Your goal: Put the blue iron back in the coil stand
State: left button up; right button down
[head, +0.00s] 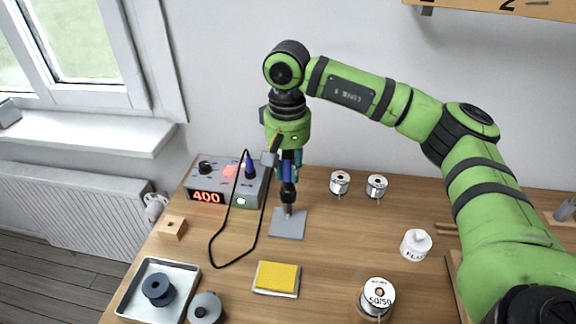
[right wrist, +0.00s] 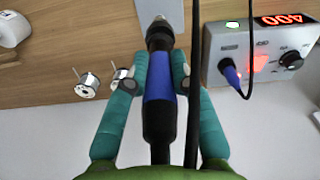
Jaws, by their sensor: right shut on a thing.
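The blue iron (right wrist: 160,95) has a blue sleeve, black ends and a metal tip. My right gripper (head: 289,165) is shut around its blue sleeve, with a teal finger on each side in the right wrist view (right wrist: 160,80). In the head view the iron hangs upright, tip down, over a grey square plate (head: 287,226), which looks like the base of the coil stand. I cannot make out a separate coil, nor whether the tip touches the plate. My left gripper is not in view.
The station (head: 225,187) reads 400; a black cable (head: 212,246) loops over the table. A yellow sponge (head: 277,277) lies in front of the plate. Solder spools (head: 340,183) stand behind right. A metal tray (head: 140,300), wooden block (head: 172,228) and flux pot (head: 415,245) are around.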

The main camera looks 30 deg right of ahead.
jog(key=shift+f+b, duration=0.3)
jog(key=shift+f, duration=0.2)
jog(key=c, duration=0.5)
grip_release()
jog(key=shift+r+p, duration=2.3)
jog(key=shift+r, duration=1.2)
